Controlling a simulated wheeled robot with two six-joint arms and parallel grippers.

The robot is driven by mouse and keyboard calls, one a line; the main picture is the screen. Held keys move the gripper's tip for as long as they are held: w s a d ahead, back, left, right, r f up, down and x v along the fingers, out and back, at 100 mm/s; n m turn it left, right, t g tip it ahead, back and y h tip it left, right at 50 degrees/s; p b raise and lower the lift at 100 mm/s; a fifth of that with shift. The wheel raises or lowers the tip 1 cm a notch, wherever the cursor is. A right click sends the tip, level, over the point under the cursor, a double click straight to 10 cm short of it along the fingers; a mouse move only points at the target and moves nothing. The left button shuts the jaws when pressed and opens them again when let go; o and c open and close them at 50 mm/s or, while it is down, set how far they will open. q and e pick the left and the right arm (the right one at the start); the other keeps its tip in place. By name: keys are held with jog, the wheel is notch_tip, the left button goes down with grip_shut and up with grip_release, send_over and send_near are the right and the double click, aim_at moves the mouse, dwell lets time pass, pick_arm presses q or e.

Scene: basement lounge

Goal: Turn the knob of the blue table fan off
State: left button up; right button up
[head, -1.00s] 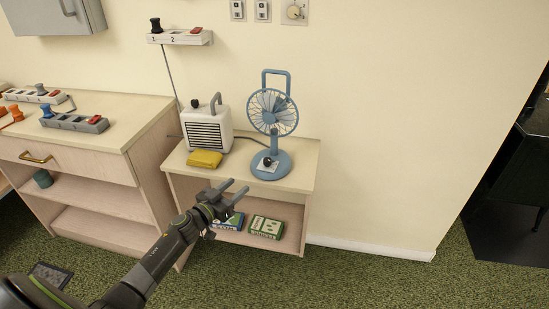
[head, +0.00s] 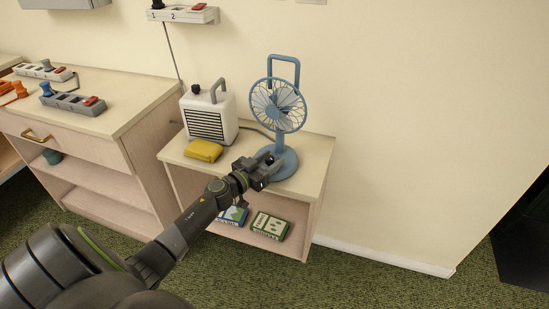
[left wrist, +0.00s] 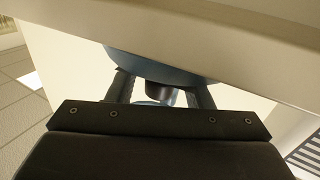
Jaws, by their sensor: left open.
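The blue table fan (head: 278,104) stands on the low shelf's top, its round base (head: 287,166) near the front right. A dark knob (head: 269,158) sits on the base, partly hidden by my left gripper (head: 265,167). The gripper reaches in from the front left, right at the knob. In the left wrist view, the open fingers (left wrist: 161,92) stand on either side of the dark knob (left wrist: 160,88), with blue fan parts behind it. I cannot tell whether a finger touches it. My right gripper is not in view.
A white heater (head: 209,114) and a yellow pouch (head: 203,150) stand left of the fan on the shelf unit (head: 318,152). Game boxes (head: 269,225) lie on its lower shelf. A taller cabinet (head: 120,110) with power strips stands to the left. The wall right of the fan is bare.

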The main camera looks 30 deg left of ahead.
pick_arm(q)
jog(key=shift+r, duration=0.1)
jog(key=shift+c, duration=0.8)
jog(key=c, duration=0.8)
